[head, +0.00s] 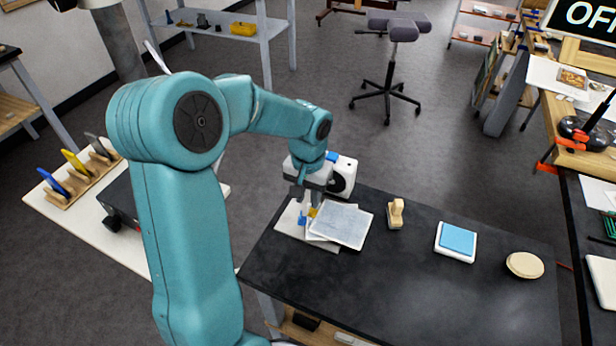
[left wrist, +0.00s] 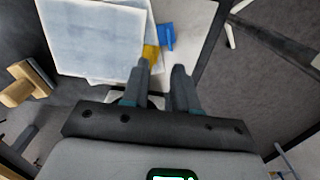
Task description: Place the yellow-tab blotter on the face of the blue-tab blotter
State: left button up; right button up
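A square pale blue-grey blotter sheet (head: 343,226) lies on top of an overlapping pile on the dark table; it also shows in the left wrist view (left wrist: 92,40). Another pale sheet edge sticks out beneath it. A yellow tab (head: 312,212) and a blue tab (head: 302,219) stick out side by side at the pile's left; I cannot tell surely which sheet each belongs to. My left gripper (head: 308,203) is over the tabs. In the left wrist view its fingers (left wrist: 161,72) are apart, the yellow tab (left wrist: 151,56) close by the left finger, the blue tab (left wrist: 166,37) beyond. My right gripper is out of view.
A white board (head: 289,222) lies under the pile. A white device with a black disc (head: 343,178) stands just behind. A wooden-handled block (head: 396,213), a white tray with a blue pad (head: 457,240) and a round tan disc (head: 525,265) stand to the right. The table's front middle is clear.

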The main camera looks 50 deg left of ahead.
pick_arm(q)
notch_tip(320, 180, up, 10)
jog(key=shift+f, duration=0.15)
dwell(0.3)
jog(key=shift+s, duration=0.15)
